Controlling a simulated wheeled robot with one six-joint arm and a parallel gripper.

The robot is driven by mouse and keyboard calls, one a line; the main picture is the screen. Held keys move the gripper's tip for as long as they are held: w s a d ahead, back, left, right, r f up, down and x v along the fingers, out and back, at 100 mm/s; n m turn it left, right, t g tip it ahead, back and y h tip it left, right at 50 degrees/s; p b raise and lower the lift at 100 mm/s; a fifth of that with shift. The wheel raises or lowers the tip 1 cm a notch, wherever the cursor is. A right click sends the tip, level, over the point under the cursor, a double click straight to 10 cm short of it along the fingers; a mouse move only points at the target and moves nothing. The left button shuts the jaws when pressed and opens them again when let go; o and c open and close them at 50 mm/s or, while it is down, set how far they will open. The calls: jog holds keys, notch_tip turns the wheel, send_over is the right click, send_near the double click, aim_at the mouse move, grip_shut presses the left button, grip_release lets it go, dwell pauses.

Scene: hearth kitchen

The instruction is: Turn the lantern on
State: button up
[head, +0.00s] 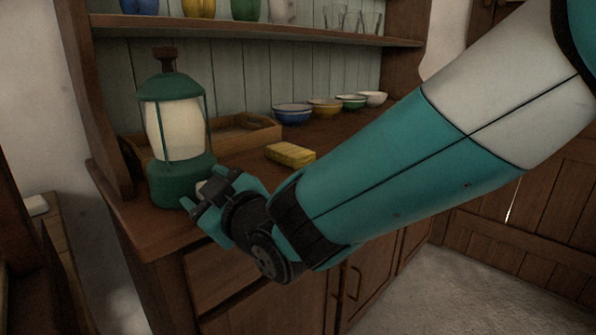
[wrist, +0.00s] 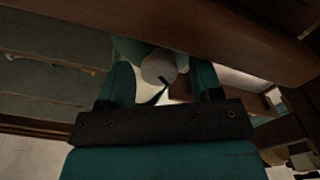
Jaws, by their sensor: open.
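The green lantern (head: 180,184) stands upright at the left front of the wooden counter, with a cream globe (head: 176,132) and a brown top handle. The globe casts no visible glow. My gripper (head: 205,196) is at the right front of the lantern's base, fingers open. In the wrist view a round pale knob (wrist: 158,69) with a dark mark lies between and beyond the fingertips (wrist: 162,78). A bit of the pale knob (head: 203,188) also shows by the fingers in the head view. I cannot tell whether the fingers touch it.
A yellow sponge-like block (head: 290,154) lies on the counter right of the lantern. A wooden tray (head: 262,134) is behind it. Several bowls (head: 292,114) line the back. A shelf (head: 260,32) with cups and glasses hangs above. The hutch's side post stands left of the lantern.

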jog(key=m+p, duration=0.2)
jog(key=m, duration=0.4)
jog(key=shift+r, duration=0.15)
jog(key=b+v, duration=0.5)
jog(key=v, duration=1.2)
jog(key=s+d+r+m+g+h+p, duration=0.1)
jog(key=d+r+m+g+h+p, duration=0.1)
jog(key=d+p, duration=0.5)
jog(key=s+d+r+m+g+h+p, duration=0.1)
jog(key=d+r+g+h+p, duration=0.4)
jog(key=p, duration=0.7)
jog(key=shift+d+r+m+h, duration=0.6)
jog(key=shift+d+r, duration=0.5)
jog(key=shift+r, duration=0.75)
jog(key=shift+s, duration=0.1)
